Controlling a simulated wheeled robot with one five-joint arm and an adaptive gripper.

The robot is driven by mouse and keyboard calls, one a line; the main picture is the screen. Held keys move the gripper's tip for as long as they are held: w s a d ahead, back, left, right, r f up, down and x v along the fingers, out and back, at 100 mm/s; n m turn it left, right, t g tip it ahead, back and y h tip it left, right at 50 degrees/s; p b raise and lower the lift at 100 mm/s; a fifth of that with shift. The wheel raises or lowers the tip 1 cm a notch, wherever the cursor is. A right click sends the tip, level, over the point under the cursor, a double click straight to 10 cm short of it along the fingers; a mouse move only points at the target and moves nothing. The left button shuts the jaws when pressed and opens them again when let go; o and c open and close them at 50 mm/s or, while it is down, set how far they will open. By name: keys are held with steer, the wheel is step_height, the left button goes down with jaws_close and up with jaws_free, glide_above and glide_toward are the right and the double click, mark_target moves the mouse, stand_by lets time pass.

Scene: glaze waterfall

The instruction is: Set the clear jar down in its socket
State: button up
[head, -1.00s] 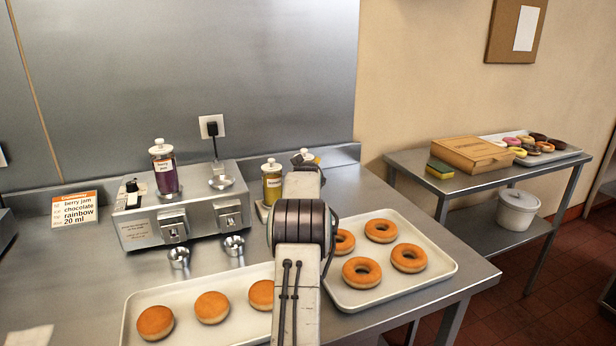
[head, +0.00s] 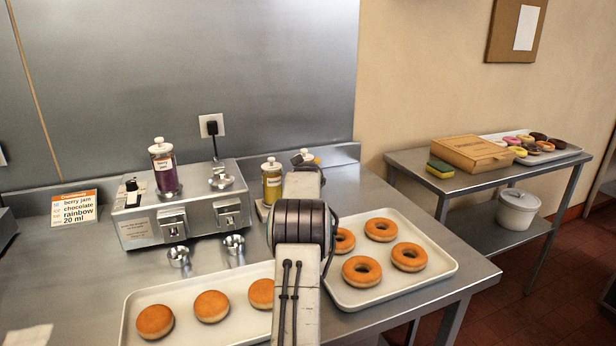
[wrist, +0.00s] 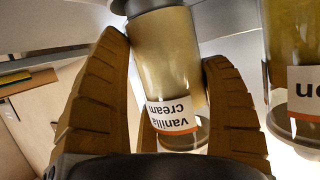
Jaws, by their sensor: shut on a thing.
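The clear jar (wrist: 165,60) holds pale cream, and its "vanilla cream" label appears upside down in the wrist view. My gripper (wrist: 166,48) has one ribbed finger on each side of this jar and is shut on it. In the head view my arm hides most of the gripper and jar; a white lid (head: 304,155) shows just beyond the arm. The steel dispenser (head: 185,215) carries a berry jam jar (head: 164,170) on its left. Its right-hand round socket (head: 221,182) has no jar in it.
A yellow jar (head: 271,183) stands right of the dispenser; a yellowish jar (wrist: 293,60) is close beside the held one in the wrist view. Two metal cups (head: 179,257) stand before the dispenser. Doughnut trays (head: 440,267) fill the counter's front and right.

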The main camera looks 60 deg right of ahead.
mark_target(308, 158)
steer(key=shift+f+b, duration=0.4)
steer(key=shift+b, duration=0.1)
stand_by(0.5)
steer(key=o, duration=1)
steer(key=shift+o, duration=1.3)
steer(key=shift+f, duration=0.2)
steer(key=shift+r, duration=5.15)
steer(key=shift+a, duration=0.1)
